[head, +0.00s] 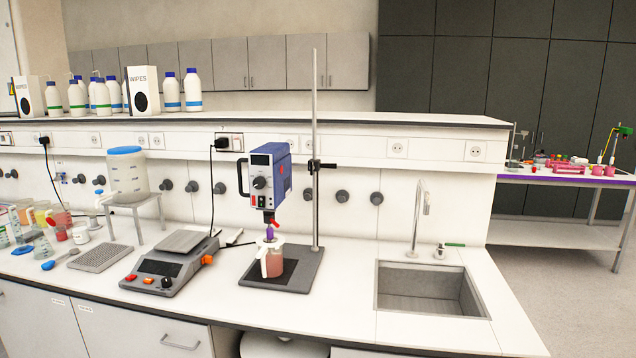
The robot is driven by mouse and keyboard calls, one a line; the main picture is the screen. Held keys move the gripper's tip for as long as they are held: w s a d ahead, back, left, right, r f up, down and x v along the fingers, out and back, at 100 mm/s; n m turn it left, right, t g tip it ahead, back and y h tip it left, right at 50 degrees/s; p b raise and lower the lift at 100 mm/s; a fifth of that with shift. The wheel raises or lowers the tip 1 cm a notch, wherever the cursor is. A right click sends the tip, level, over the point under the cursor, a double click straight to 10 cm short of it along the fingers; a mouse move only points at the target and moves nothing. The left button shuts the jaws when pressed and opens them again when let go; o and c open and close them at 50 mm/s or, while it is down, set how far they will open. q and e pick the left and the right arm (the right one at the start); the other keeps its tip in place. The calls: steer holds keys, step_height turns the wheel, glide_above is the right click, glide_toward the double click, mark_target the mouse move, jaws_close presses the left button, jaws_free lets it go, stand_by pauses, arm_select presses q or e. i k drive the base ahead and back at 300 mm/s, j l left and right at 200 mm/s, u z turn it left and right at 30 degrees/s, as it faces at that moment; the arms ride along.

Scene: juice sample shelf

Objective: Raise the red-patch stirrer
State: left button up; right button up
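A clear jug (271,262) with pinkish liquid stands on the plate directly below the stirrer. A purple and red part hangs from the stirrer down to the jug's mouth. The lower end of the stirring shaft is hidden in the jug. Neither of my grippers shows in the head view.
A grey hotplate-like device (165,268) with orange knobs stands left of the stand. A sink (425,287) with a tap (418,215) lies to the right. A blue-lidded container (127,172), a drain tray (100,257) and several beakers stand left. Bare counter lies between stand and sink.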

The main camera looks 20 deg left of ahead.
mark_target(272, 160)
steer(key=j, duration=3.45)
